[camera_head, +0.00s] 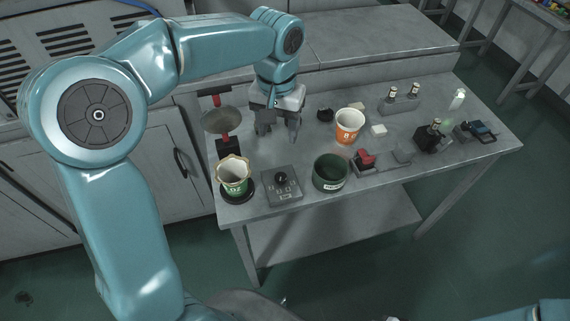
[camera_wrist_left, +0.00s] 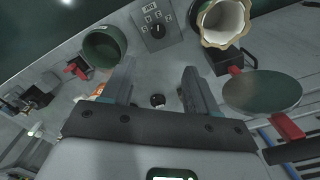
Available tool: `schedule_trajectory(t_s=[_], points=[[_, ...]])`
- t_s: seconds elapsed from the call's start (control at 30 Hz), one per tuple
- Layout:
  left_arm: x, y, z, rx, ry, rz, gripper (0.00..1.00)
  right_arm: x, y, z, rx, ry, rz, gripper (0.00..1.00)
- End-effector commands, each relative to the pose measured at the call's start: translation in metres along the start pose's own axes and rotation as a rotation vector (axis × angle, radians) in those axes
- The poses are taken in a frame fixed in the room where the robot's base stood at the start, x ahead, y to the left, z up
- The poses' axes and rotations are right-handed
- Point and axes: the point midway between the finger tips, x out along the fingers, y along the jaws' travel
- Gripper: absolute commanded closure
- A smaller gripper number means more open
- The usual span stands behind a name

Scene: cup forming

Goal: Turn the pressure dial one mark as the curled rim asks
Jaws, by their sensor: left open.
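The pressure dial (camera_head: 281,178) is a black knob on a square grey plate near the table's front edge. It also shows at the top of the left wrist view (camera_wrist_left: 158,31), with small markings on its plate. The cup with the curled, wavy cream rim (camera_head: 233,175) has a green lower part and stands left of the dial. In the left wrist view the cup (camera_wrist_left: 222,22) shows its rim and inside. My left gripper (camera_head: 278,132) is open and empty, pointing down over the table behind the dial. In the wrist view, its fingers (camera_wrist_left: 158,88) are apart. My right gripper is not in view.
A dark green pot (camera_head: 330,173) stands right of the dial, with a red-topped device (camera_head: 365,159) beside it. A round grey plate with red ends (camera_head: 221,121) is left of my gripper. An orange cup (camera_head: 349,127) and several bottles are farther right.

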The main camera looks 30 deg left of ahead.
Motion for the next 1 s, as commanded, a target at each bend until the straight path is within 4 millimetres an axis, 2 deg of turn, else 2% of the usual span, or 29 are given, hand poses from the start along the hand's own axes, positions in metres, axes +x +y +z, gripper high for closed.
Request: schedule_trajectory(t_s=[0.17,0.7,0.83,1.0], points=[[0.015,-0.001,0.006,0.002,-0.004,-0.002,0.41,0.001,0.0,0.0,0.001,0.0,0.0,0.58],[0.135,-0.002,0.009,0.003,-0.006,-0.001,0.41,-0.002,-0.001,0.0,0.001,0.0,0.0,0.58],[0.153,-0.002,0.007,0.002,-0.004,-0.001,0.41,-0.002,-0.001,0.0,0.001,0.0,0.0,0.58],[0.163,-0.001,0.005,0.002,-0.002,0.0,0.41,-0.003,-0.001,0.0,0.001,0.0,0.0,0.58]])
